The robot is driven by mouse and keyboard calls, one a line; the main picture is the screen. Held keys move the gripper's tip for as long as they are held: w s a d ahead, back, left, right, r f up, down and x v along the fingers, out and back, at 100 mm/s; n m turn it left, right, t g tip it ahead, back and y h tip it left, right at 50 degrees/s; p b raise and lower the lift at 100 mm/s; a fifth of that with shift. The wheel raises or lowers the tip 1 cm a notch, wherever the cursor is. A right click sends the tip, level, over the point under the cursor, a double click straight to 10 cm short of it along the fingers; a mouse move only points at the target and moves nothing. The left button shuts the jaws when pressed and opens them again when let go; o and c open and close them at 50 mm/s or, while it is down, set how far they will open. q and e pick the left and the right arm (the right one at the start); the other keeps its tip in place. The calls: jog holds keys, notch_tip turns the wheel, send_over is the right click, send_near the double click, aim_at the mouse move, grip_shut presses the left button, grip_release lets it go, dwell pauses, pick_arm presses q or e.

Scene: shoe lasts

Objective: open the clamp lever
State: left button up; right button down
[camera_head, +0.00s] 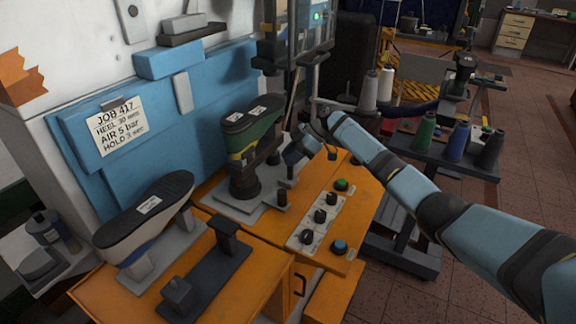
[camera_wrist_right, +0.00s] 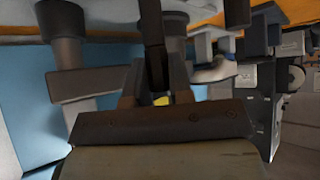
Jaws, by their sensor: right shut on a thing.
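My right gripper (camera_head: 289,160) is beside the post under the green and black shoe last (camera_head: 250,138), low over the orange bench. In the right wrist view its two fingers (camera_wrist_right: 157,98) are shut around a dark upright bar, which I take to be the clamp lever (camera_wrist_right: 153,48). The lever's far end runs out of the top of that view. In the head view the lever is hard to separate from the gripper and the clamp stand. My left gripper is not in view.
A second shoe last (camera_head: 145,215) lies on a grey stand at the left. A dark fixture (camera_head: 205,275) sits in front of it. A control panel (camera_head: 318,222) with knobs and buttons is right of the clamp. Thread cones (camera_head: 457,140) stand on a rack further right.

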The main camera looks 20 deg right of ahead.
jog(key=shift+w+d+y+b, duration=0.15)
jog(key=shift+d+y+b, duration=0.05)
jog(key=shift+y+b, duration=0.15)
dwell(0.3)
jog(key=c, duration=1)
grip_release()
jog(key=v, duration=1.3)
jog(key=shift+w+d+r+b, duration=0.2)
jog(key=shift+d+r+b, duration=0.05)
jog(key=shift+r+b, duration=0.1)
jog(key=shift+c, duration=0.3)
